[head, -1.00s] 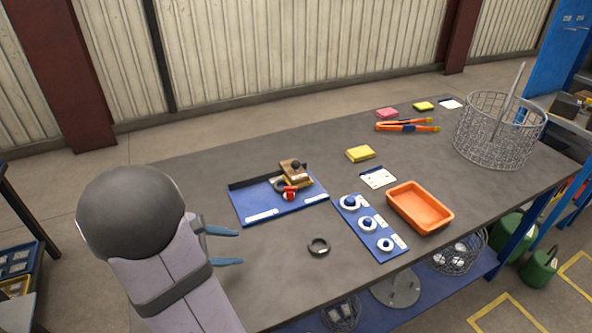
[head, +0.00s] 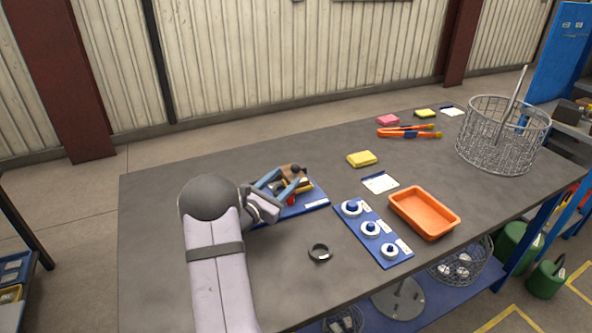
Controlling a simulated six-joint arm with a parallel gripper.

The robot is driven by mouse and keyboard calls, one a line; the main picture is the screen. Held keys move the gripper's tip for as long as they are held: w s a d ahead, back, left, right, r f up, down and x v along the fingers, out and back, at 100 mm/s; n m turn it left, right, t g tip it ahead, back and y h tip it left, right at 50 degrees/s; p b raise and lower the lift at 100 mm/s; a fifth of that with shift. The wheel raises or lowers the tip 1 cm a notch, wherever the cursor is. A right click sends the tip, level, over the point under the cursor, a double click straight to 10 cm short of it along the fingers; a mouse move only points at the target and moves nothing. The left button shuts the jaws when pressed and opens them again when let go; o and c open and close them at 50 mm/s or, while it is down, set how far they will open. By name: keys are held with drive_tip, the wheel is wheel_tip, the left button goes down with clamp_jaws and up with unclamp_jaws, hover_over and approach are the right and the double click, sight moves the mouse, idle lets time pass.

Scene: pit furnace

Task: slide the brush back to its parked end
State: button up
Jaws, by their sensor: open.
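The brush (head: 293,172) has a wooden block with a dark round knob on top. It sits on the blue board (head: 317,199) towards its back right. My gripper (head: 288,183) is open, with its two blue fingers reaching over the board at the brush. Whether the fingers touch the brush or stand around its knob I cannot tell. A red part (head: 291,201) shows below the brush between the fingers. My arm hides the left part of the board, with most of its dark back rail and its left label.
A dark ring (head: 320,253) lies in front of the board. A blue plate with several white-and-blue knobs (head: 371,229) and an orange tray (head: 425,213) lie to the right. A yellow block (head: 361,159) lies behind. The table's front left is clear.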

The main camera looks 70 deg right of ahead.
sight(292, 171)
drive_tip(key=shift+s+d+p, duration=0.25)
drive_tip(key=shift+d+p, duration=0.05)
drive_tip(key=shift+d, duration=0.9)
drive_tip(key=shift+s+d+p, duration=0.25)
drive_tip(key=shift+d+p, duration=0.1)
drive_tip(key=shift+d, duration=0.85)
drive_tip(key=shift+s+d+p, duration=0.25)
drive_tip(key=shift+d+p, duration=0.05)
drive_tip(key=shift+d, duration=0.9)
clamp_jaws()
drive_tip(key=shift+w+a, duration=0.1)
drive_tip(key=shift+w, duration=0.05)
